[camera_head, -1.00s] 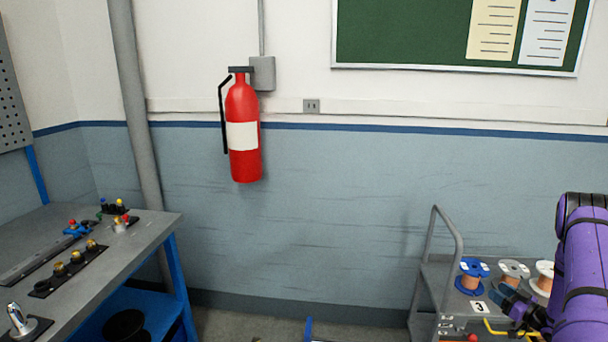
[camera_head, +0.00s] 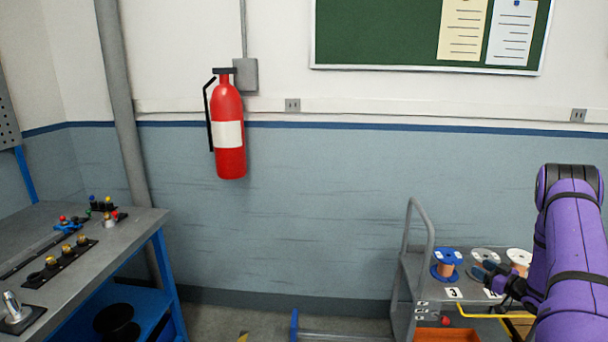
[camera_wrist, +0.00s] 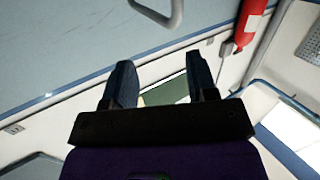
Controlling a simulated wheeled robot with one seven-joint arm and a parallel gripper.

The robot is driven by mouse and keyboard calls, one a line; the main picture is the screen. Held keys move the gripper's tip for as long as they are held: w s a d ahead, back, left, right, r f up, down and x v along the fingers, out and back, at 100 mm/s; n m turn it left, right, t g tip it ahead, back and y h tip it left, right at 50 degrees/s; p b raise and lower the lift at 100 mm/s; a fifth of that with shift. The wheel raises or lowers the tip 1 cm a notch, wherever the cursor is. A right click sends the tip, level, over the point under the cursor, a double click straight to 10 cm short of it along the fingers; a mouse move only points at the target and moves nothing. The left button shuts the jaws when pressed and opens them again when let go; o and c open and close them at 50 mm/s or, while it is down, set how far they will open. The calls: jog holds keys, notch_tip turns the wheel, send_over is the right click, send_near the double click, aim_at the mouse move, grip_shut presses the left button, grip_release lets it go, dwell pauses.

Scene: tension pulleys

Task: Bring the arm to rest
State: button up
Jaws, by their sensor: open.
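My purple arm (camera_head: 575,245) reaches in from the right side of the head view. My gripper (camera_head: 490,272) is in front of the spools on the grey cart. In the wrist view my gripper (camera_wrist: 160,82) shows two dark fingers spread apart, with nothing between them but the distant wall and green board. The gripper is open and empty.
A grey cart (camera_head: 408,290) with a blue spool (camera_head: 447,264) and paler spools (camera_head: 518,260) stands at right. A grey workbench (camera_head: 130,222) with small fittings stands at left. A red fire extinguisher (camera_head: 228,160) hangs on the wall. Floor shows between bench and cart.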

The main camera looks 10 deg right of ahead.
jog(key=w+a+r+g+h, duration=0.1)
jog(key=w+a+r+h, duration=0.15)
jog(key=r, duration=0.45)
jog(key=w+a+r+m+h, duration=0.1)
jog(key=w+r, duration=0.2)
jog(key=r, duration=0.4)
jog(key=w+a+r+g+h, duration=0.1)
jog(key=w+a+r, duration=0.15)
jog(key=r, duration=0.55)
jog(key=s+a+r+m+g+h, duration=0.2)
jog(key=s+a+r+h, duration=0.1)
jog(key=a+r, duration=1)
jog(key=s+a+r+m+g, duration=0.1)
jog(key=s+a+r+g, duration=0.1)
jog(key=s+a+r, duration=0.4)
jog(key=s+a+r+g, duration=0.2)
jog(key=s+a+r, duration=0.2)
jog(key=s+a, duration=0.45)
jog(key=s+a+f+g+y, duration=0.1)
jog(key=s+a+y, duration=0.1)
jog(key=s+a, duration=0.4)
jog(key=s+a+g+y, duration=0.2)
jog(key=s+a, duration=0.4)
jog(key=s, duration=1.1)
jog(key=shift+a+f+n, duration=0.15)
jog(key=shift+f+n, duration=0.25)
